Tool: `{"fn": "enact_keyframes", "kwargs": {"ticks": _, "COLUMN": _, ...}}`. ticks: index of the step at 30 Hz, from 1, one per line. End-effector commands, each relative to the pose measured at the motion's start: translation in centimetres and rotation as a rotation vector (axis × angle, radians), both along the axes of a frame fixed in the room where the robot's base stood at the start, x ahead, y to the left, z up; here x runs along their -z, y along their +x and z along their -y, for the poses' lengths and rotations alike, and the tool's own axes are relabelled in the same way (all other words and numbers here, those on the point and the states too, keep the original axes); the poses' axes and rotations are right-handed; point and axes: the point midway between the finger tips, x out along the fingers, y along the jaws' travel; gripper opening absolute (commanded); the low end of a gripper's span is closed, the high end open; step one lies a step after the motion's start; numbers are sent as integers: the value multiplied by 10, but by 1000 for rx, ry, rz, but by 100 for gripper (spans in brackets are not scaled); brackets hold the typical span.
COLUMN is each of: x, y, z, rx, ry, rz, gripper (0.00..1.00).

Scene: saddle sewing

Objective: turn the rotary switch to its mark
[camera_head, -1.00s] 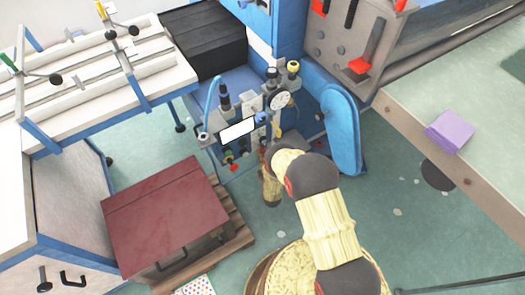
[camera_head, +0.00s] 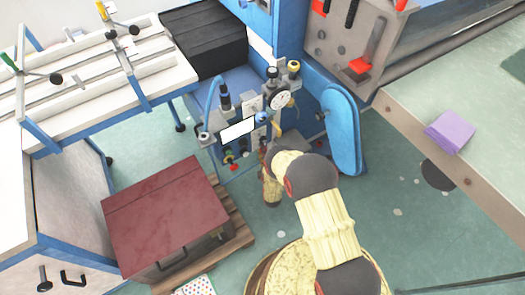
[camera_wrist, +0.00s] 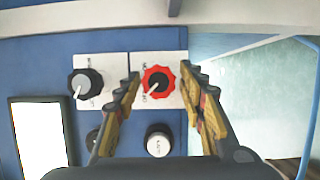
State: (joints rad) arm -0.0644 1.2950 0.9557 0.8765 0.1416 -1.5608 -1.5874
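In the wrist view, a red scalloped knob (camera_wrist: 157,69) with a black centre and a pale pointer line sits on a white plate with markings. A black scalloped knob (camera_wrist: 85,84) with a pale pointer line sits on the white plate to its left. Which one the task calls the rotary switch is not certain. My gripper (camera_wrist: 160,78) is open and empty, with one finger on each side of the red knob; contact cannot be told. In the head view my arm reaches the machine's control panel; the fingers are not clear there.
A white knob (camera_wrist: 158,139) and a black knob (camera_wrist: 92,139) sit below, partly close to the fingers. A lit screen (camera_wrist: 40,138) is at the left; it also shows in the head view (camera_head: 238,130). A dial gauge (camera_head: 281,99) and fittings stand behind the panel.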

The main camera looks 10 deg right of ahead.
Motion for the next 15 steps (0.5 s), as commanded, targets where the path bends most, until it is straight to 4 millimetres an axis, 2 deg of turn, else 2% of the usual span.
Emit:
{"fn": "enact_keyframes", "kwargs": {"ticks": 3, "x": 0, "y": 0, "z": 0, "rx": 1, "ry": 0, "rz": 1, "gripper": 48}}
{"fn": "enact_keyframes", "kwargs": {"ticks": 11, "x": -1, "y": 0, "z": 0, "rx": 1, "ry": 0, "rz": 1, "gripper": 48}}
{"fn": "enact_keyframes", "kwargs": {"ticks": 15, "x": 0, "y": -9, "z": -1, "rx": 1, "ry": 0, "rz": 0, "gripper": 48}}
